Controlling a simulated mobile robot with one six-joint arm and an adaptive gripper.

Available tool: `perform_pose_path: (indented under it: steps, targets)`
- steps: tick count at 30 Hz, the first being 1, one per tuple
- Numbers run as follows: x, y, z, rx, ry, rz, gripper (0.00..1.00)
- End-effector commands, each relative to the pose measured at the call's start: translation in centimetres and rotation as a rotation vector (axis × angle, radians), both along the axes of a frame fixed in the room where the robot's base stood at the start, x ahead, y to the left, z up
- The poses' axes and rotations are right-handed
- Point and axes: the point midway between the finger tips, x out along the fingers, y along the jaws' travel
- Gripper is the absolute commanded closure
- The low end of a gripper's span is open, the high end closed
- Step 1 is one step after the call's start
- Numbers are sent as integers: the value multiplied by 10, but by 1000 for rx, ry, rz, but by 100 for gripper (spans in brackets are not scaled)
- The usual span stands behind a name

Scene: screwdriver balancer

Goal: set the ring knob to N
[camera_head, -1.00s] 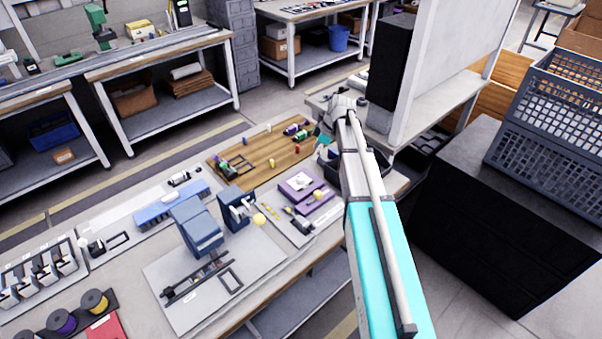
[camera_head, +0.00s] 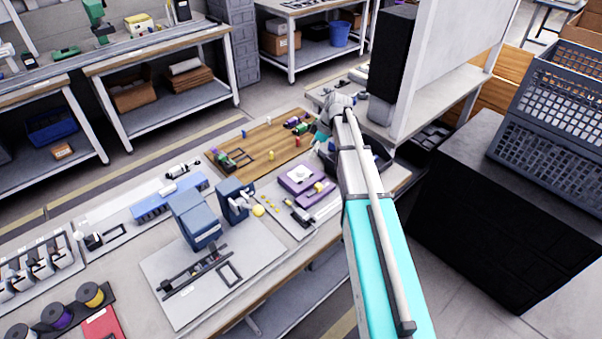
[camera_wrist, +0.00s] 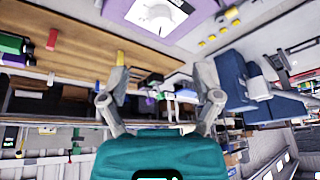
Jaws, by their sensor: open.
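A purple box (camera_head: 287,180) with a white dial plate (camera_head: 299,174) on top stands at the right end of the near bench in the head view. In the wrist view the purple box (camera_wrist: 205,12) is at the top edge, and its white dial (camera_wrist: 163,14) with a dark pointer-like mark is cut off there. The dial's letters are too small to read. My gripper (camera_wrist: 160,88) is open and empty in the wrist view, apart from the box. In the head view its teal body (camera_head: 322,136) shows beyond the box, partly hidden by my arm.
A wooden board (camera_head: 262,148) with small coloured parts lies behind the box. A blue machine (camera_head: 194,217) and a smaller blue unit (camera_head: 235,200) stand to its left. A dark bin (camera_head: 372,160) is beside my arm. A white partition (camera_head: 440,60) rises at the right.

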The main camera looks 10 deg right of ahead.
Motion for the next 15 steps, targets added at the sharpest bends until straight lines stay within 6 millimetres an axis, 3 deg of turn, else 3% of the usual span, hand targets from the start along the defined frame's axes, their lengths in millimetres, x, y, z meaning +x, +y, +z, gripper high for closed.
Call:
perform_pose_path:
  steps: [15]
  targets:
    - [4, 17, -45, 0, 0, 0, 19]
